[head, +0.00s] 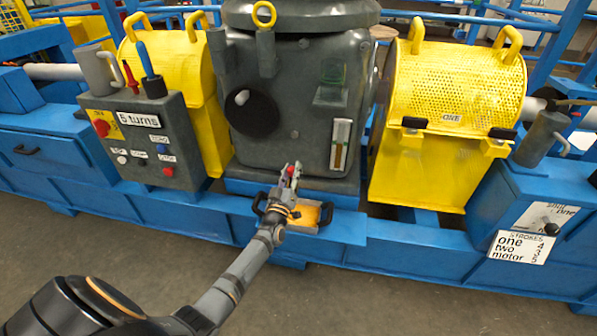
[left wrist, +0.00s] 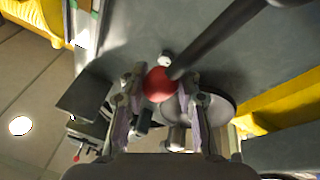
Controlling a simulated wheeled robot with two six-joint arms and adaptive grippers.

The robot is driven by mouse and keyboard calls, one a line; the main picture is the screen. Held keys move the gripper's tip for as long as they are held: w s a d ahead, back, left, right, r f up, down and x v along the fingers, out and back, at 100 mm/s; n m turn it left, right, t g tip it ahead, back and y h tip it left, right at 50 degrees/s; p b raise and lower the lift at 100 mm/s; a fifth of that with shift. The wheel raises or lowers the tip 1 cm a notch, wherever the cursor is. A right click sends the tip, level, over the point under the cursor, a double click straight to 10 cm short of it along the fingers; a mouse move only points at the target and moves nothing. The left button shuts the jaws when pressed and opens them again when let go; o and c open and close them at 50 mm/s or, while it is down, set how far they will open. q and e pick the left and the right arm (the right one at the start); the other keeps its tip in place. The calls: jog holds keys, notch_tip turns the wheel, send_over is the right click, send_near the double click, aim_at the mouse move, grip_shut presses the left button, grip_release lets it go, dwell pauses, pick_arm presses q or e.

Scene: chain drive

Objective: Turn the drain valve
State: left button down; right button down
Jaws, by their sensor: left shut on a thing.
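The drain valve's red knob (head: 291,171) is low on the front of the grey gearbox housing (head: 335,135). In the left wrist view the round red knob (left wrist: 160,84) sits at the end of a dark rod (left wrist: 222,37), which runs to the upper right. My left gripper (head: 289,178) reaches in from the lower left and is shut on the red knob. Its two fingers (left wrist: 160,105) stand on either side of the knob. The rest of the valve is hidden behind the gripper in the head view. My right gripper is not in view.
A shallow orange tray (head: 309,214) with dark handles lies below the gripper on the blue frame (head: 350,226). Yellow guards (head: 452,95) flank the housing. A grey control box (head: 150,135) stands at left. The floor in front is clear.

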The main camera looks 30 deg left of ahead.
pick_arm(q)
jog(key=shift+s+a+f+n, duration=0.25)
jog(key=shift+a+n, duration=0.2)
jog(key=shift+n, duration=0.25)
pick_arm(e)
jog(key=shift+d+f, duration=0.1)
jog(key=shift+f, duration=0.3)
pick_arm(q)
jog(key=c, duration=1.3)
grip_release()
jog(key=o, duration=0.3)
jog(key=shift+a+r, duration=0.1)
jog(key=shift+r, duration=0.05)
jog(key=shift+o, duration=0.2)
jog(key=v, duration=1.2)
